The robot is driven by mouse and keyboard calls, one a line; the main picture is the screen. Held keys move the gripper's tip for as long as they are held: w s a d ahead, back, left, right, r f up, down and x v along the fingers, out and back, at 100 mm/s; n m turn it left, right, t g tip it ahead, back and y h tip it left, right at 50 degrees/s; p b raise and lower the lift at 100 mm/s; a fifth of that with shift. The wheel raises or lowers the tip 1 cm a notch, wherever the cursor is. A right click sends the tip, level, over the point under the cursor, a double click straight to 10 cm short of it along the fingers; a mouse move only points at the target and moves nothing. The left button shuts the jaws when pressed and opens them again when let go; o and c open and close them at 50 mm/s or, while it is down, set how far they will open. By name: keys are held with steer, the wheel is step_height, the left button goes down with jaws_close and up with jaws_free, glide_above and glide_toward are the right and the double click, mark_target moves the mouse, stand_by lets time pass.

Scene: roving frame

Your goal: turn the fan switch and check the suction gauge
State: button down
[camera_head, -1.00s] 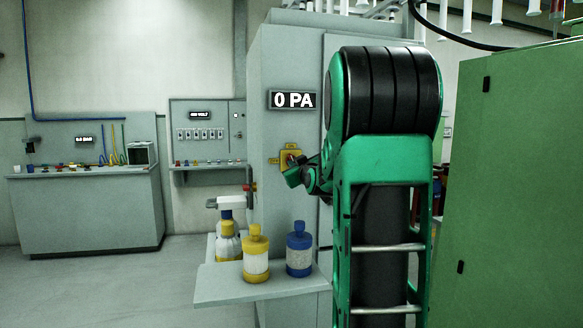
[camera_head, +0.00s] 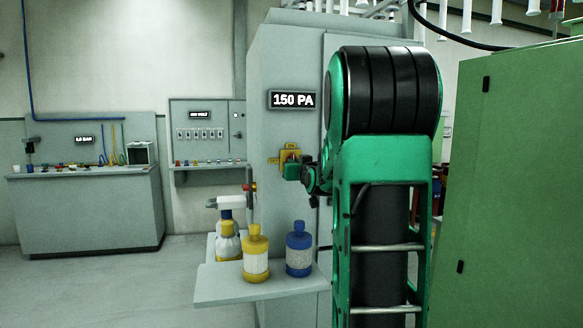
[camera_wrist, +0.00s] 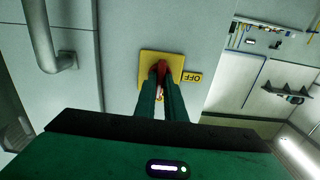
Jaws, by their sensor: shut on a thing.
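The suction gauge (camera_head: 292,100) on the grey cabinet front reads "150 PA" in the head view. Below it is the yellow plate of the fan switch (camera_head: 285,155), partly hidden by my gripper (camera_head: 292,171). In the wrist view the switch plate (camera_wrist: 147,66) carries a red knob (camera_wrist: 161,70). My gripper (camera_wrist: 161,82) is shut on this knob, with one green finger on each side. An "OFF" label (camera_wrist: 192,77) sits at the plate's side in the wrist view.
A shelf (camera_head: 225,288) below the switch holds a yellow bottle (camera_head: 256,255), a blue bottle (camera_head: 299,250) and a spray bottle (camera_head: 226,238). A green cabinet (camera_head: 520,190) stands close on the right. The floor at left is clear.

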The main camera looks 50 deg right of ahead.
steer(key=shift+w+a+f, duration=0.1)
steer(key=shift+a+f, duration=0.05)
steer(key=shift+f, duration=0.25)
steer(key=c, duration=1.8)
jaws_free()
steer(key=shift+c, duration=0.2)
steer(key=shift+r, duration=0.2)
steer(key=v, duration=1)
steer(key=shift+s, duration=0.3)
steer(key=shift+a, duration=0.15)
